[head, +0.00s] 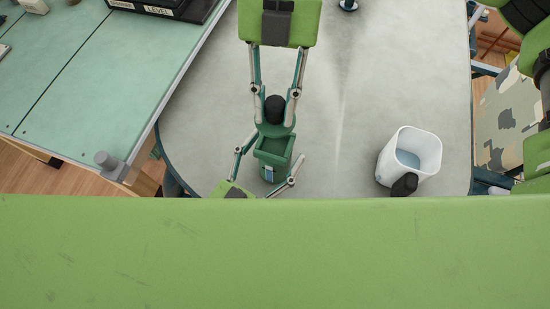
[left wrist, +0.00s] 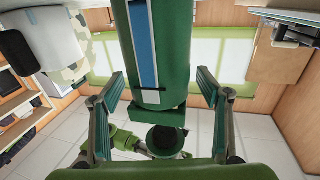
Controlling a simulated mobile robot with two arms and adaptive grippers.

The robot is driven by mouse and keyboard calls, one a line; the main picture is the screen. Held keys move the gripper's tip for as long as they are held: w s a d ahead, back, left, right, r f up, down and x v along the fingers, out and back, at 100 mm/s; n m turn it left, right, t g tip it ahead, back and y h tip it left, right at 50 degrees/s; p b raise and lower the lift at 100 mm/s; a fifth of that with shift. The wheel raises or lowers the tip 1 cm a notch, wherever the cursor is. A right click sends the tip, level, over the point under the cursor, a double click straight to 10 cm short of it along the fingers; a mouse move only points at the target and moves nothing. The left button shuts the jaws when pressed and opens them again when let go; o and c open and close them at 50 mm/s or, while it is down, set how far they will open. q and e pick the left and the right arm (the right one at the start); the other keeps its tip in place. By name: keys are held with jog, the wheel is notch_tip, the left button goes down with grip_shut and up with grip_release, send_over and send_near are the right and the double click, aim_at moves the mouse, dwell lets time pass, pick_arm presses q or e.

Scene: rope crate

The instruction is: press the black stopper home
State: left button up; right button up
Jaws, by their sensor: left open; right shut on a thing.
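The black stopper (head: 275,106) stands at the top end of a dark green container (head: 270,172) with a blue and white stripe. The fingers of my right gripper (head: 276,100) come from above, one on each side of the stopper, and are shut on it. How deep the stopper sits is not clear. My left gripper (head: 265,172) is open around the container's lower body, one finger on each side. In the left wrist view the container (left wrist: 185,50) stands between the spread left fingers (left wrist: 160,95), with visible gaps at both sides. A dark round part shows past its collar.
A white bin (head: 425,145) stands on the grey table (head: 340,120) at the right, with a small black object (head: 404,185) in front. A pale green workbench (head: 100,70) is at the left. The table between container and bin is clear.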

aim_at(274, 123)
pick_arm(q)
jog(key=shift+w+d, duration=0.2)
jog(key=shift+w, duration=0.1)
jog(key=c, duration=1.7)
jog(key=shift+c, duration=0.2)
pick_arm(e)
jog(key=shift+s+f, duration=0.1)
jog(key=shift+f, duration=2.3)
jog(key=shift+f, duration=0.9)
jog(key=shift+f, duration=0.6)
